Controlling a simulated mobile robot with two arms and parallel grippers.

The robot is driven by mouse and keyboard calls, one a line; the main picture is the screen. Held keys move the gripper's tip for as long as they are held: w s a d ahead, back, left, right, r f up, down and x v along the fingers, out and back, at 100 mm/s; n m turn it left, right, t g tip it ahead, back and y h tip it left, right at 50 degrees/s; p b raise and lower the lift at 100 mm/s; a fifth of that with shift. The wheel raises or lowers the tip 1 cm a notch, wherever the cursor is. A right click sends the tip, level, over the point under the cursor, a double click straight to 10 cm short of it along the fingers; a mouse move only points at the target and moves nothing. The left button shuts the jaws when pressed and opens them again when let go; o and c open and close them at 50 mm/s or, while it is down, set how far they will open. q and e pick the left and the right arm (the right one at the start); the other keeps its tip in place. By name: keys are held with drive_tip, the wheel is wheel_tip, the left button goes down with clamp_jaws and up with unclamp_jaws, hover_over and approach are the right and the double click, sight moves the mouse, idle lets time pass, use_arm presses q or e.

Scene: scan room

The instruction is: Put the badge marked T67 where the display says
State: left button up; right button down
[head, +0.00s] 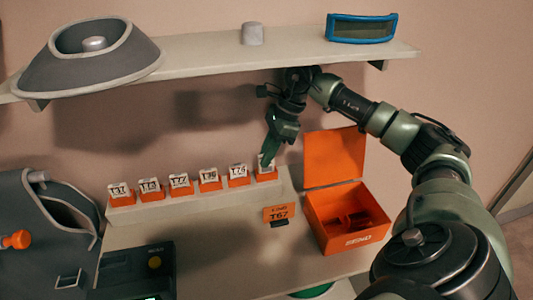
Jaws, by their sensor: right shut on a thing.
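A row of white-and-orange badges (180,184) stands upright in a pale rack (160,212). My right gripper (268,158) is shut on the rightmost badge (266,175), at the right end of the rack; its marking is mostly hidden by the fingers. An orange card (278,213) reading T67 stands in front of the rack's right end on a dark foot. A dark device (138,270) at the lower left has a green lit screen, cut off by the bottom edge and unreadable. My left gripper is out of view.
A shelf (220,52) above carries a grey cone-shaped thing (90,60), a small grey cylinder (252,34) and a blue-framed panel (361,28). A grey bag (40,235) is at left.

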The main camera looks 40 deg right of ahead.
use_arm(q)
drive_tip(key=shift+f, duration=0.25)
use_arm(e)
drive_tip(key=shift+f, duration=0.35)
drive_tip(key=c, duration=1.4)
unclamp_jaws()
drive_tip(key=shift+r, duration=0.1)
